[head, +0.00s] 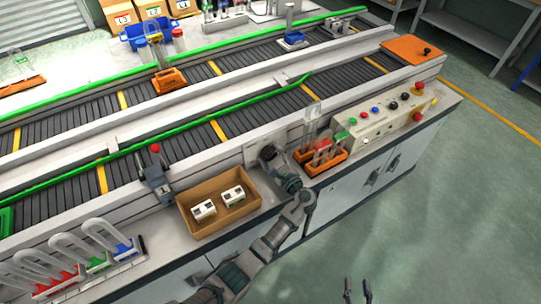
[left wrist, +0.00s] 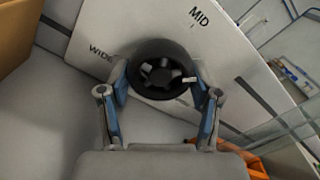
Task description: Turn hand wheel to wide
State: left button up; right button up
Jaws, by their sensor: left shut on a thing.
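The black hand wheel (left wrist: 160,75) sits on a white panel (left wrist: 135,20) in the left wrist view. The panel reads "WIDE" (left wrist: 100,52) to the wheel's left and "MID" (left wrist: 199,16) to its upper right. A small white pointer (left wrist: 188,79) shows at the wheel's right side. My left gripper (left wrist: 160,92) is shut on the wheel, one finger on each side of it. In the head view my left gripper (head: 270,157) is at the conveyor's front side and largely hides the wheel. My right gripper (head: 357,291) is open and empty at the bottom edge.
A cardboard box (head: 190,229) with two white parts stands left of my left gripper. An orange rack (head: 325,163) with clear tubes and a control box (head: 380,127) with buttons stand to the right. Open floor lies at lower right.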

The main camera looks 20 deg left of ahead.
pick_arm(q)
jog(key=shift+s+d+f, duration=0.15)
jog(key=shift+d+f, duration=0.05)
jog(key=shift+f, duration=0.1)
jog(key=o, duration=1.1)
jog(key=shift+a, duration=0.1)
